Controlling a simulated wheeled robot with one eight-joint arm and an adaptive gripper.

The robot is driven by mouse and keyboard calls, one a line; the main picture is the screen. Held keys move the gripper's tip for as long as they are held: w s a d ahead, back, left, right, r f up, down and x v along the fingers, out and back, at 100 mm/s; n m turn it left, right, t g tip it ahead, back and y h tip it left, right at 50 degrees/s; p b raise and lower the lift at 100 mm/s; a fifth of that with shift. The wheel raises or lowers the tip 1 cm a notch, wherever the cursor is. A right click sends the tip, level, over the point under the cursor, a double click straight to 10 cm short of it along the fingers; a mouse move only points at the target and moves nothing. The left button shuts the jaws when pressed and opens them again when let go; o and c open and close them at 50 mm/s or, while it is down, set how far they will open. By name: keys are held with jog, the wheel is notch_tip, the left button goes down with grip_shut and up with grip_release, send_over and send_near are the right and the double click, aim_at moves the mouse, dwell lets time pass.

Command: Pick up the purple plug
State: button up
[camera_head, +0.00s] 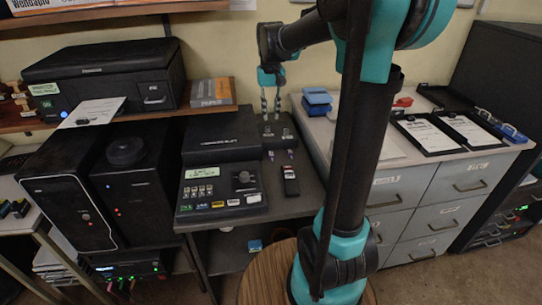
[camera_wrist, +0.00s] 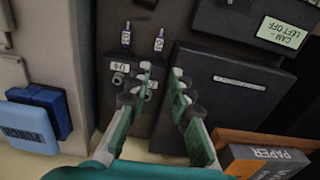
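Two small plugs with pale labels lie side by side on the dark desk. In the head view, the left one (camera_head: 271,155) and the right one (camera_head: 290,154) both look purplish. My gripper (camera_head: 271,108) hangs fingers-down over the dark socket box (camera_head: 279,142) behind the plugs. In the wrist view my gripper (camera_wrist: 160,73) is open and empty, its fingers apart, with the plugs beyond the fingertips.
A black console (camera_head: 222,188) and a dark flat case (camera_head: 221,135) stand left of the plugs. A black handheld device (camera_head: 290,181) lies in front of them. Blue boxes (camera_head: 317,102) sit on the cabinet to the right. A book (camera_head: 211,92) lies on the shelf at left.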

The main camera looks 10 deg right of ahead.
aim_at(271, 154)
notch_tip(271, 154, down, 17)
jog(key=shift+s+d+f, duration=0.1)
dwell(0.6)
grip_shut()
